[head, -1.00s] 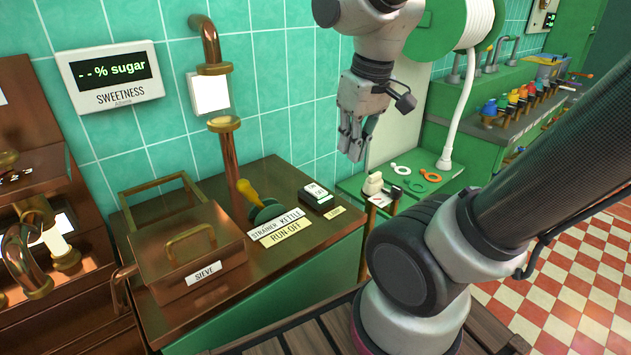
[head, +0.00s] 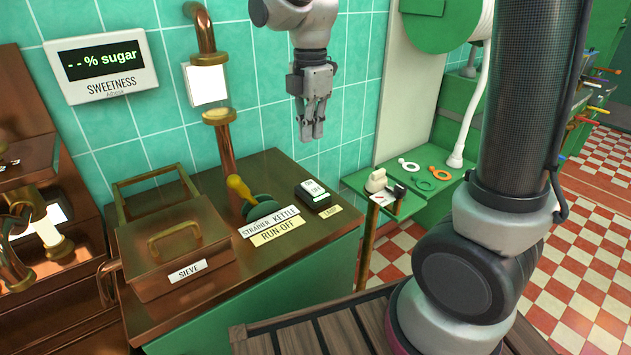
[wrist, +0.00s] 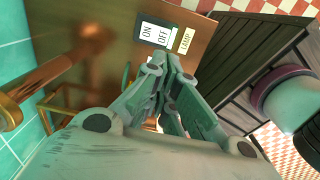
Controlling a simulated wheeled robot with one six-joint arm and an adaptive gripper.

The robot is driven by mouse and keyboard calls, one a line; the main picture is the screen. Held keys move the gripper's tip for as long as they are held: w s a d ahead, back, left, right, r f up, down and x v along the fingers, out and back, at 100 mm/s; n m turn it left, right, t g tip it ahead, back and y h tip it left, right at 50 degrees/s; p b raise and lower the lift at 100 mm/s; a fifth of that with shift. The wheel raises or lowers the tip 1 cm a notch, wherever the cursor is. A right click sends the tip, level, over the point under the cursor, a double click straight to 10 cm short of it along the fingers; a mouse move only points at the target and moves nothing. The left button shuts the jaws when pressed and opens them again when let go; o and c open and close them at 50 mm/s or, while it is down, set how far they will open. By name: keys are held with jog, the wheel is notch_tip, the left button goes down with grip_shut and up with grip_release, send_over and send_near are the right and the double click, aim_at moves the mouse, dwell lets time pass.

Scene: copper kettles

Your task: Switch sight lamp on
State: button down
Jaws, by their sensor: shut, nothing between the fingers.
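The lamp switch (head: 316,194) is a small black block with a white rocker on the copper counter top. In the wrist view the switch (wrist: 157,35) shows the words ON and OFF, with a LAMP label (wrist: 186,40) beside it. The label (head: 327,211) also shows in the head view. My gripper (head: 312,138) is shut and empty, fingers pointing down, in the air above the switch. In the wrist view my gripper's fingertips (wrist: 170,55) show just below the switch in the picture, without visible contact.
A yellow-handled valve (head: 243,194) stands left of the switch, behind the RUN-OFF label (head: 277,232). A copper sieve box (head: 172,245) and an upright copper pipe (head: 225,145) are further left. A green side table (head: 411,211) with small rings stands right.

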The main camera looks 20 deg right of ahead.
aim_at(308, 189)
jog(key=shift+f, duration=0.1)
notch_tip(308, 189, down, 14)
jog(key=shift+r, duration=0.1)
dwell(0.6)
jog(key=shift+s+f, duration=0.15)
jog(key=shift+f, duration=0.15)
dwell(0.4)
jog(key=shift+w+a+r, duration=0.2)
jog(key=shift+w+r, duration=0.1)
jog(key=shift+w, duration=0.45)
jog(key=shift+r, duration=0.1)
